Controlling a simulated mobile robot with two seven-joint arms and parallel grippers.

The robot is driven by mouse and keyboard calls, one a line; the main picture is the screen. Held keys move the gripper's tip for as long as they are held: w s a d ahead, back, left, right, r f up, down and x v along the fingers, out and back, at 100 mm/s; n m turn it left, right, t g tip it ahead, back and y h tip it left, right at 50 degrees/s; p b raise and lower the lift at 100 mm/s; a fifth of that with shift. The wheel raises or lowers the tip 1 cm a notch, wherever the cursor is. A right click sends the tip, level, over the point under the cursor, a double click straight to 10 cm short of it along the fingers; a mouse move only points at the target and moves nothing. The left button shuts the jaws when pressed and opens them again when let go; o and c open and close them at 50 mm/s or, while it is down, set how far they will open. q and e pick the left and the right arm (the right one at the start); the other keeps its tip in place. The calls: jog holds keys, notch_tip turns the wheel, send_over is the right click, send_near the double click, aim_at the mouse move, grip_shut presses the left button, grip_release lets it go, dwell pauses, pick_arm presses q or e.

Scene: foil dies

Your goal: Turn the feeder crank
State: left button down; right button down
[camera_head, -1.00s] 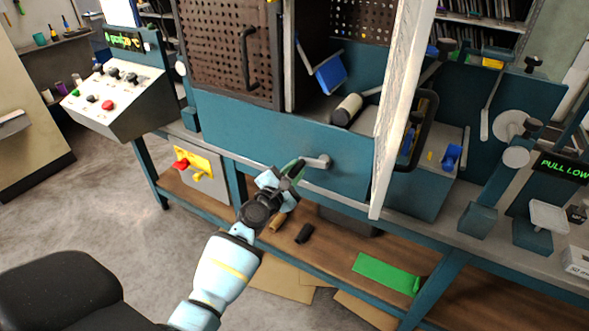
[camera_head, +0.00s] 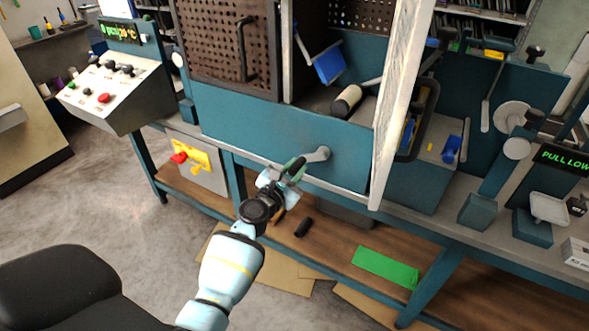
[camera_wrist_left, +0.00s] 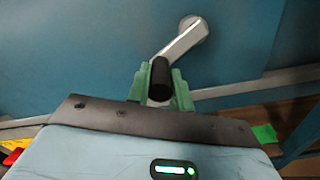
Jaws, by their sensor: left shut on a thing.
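The feeder crank (camera_head: 318,154) is a pale metal arm with a round hub on the blue front panel of the machine. Its dark handle grip (camera_head: 296,165) sits at the lower left end of the arm. My left gripper (camera_head: 287,172) is shut on the handle. In the left wrist view, the green fingers (camera_wrist_left: 160,86) close around the dark grip (camera_wrist_left: 161,80), and the crank arm (camera_wrist_left: 182,42) runs up and right to its hub. My right gripper is not in view.
A control box with a red button (camera_head: 103,98) stands at the left. A white upright panel edge (camera_head: 403,100) stands right of the crank. A brown lower shelf (camera_head: 340,238) holds a green sheet (camera_head: 386,267) and a black cylinder (camera_head: 303,227).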

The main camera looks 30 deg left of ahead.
pick_arm(q)
jog(key=shift+d, duration=0.1)
jog(key=c, duration=1.3)
grip_release()
jog(key=shift+o, duration=0.2)
jog(key=s+p, duration=0.1)
jog(key=s, duration=0.5)
jog(key=shift+s, duration=0.9)
